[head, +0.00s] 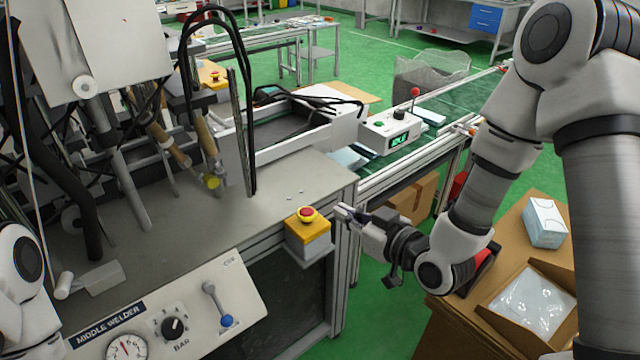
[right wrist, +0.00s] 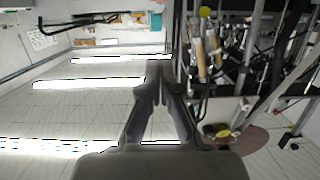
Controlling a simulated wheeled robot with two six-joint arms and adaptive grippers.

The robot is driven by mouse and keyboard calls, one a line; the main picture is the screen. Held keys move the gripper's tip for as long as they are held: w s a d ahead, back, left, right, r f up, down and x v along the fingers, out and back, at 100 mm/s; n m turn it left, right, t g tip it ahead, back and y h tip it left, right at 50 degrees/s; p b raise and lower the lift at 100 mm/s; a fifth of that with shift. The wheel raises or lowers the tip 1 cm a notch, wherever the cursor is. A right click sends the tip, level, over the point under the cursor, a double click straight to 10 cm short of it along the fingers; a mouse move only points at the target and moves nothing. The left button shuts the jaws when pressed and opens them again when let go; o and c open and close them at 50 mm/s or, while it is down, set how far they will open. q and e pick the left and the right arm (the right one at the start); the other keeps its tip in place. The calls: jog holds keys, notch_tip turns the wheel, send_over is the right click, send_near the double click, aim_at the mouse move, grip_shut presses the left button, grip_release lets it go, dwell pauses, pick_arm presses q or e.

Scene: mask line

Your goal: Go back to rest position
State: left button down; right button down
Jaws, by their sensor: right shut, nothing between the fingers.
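My right gripper (head: 343,212) is shut and empty. In the head view it is just right of the red emergency stop button (head: 307,215) on its yellow box (head: 307,232), at the machine's front corner. Whether it touches the box is unclear. In the right wrist view its fingers (right wrist: 160,80) are together with nothing between them. Part of my left arm shows at the lower left edge of the head view. My left gripper is out of view.
The welder panel (head: 180,322) has a gauge, knob and blue-tipped lever. A conveyor (head: 400,165) carries a control box with a green display (head: 391,132). At right, a cardboard box (head: 480,325) holds clear-wrapped goods beside a blue-white carton (head: 544,222). Green floor lies between.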

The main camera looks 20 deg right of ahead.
jog(key=s+a+f+g+h, duration=0.1)
jog(key=s+f+g, duration=0.4)
jog(key=f, duration=0.7)
jog(key=s+f+g+h, duration=0.1)
jog(key=s+f+g, duration=0.1)
jog(key=s+f, duration=0.65)
jog(key=s+d+f+m+g+h, duration=0.3)
jog(key=s+f+g, duration=0.4)
jog(key=s+f, duration=0.5)
jog(key=shift+s+d+m, duration=0.4)
jog(key=shift+s+m, duration=0.05)
jog(key=shift+m, duration=0.25)
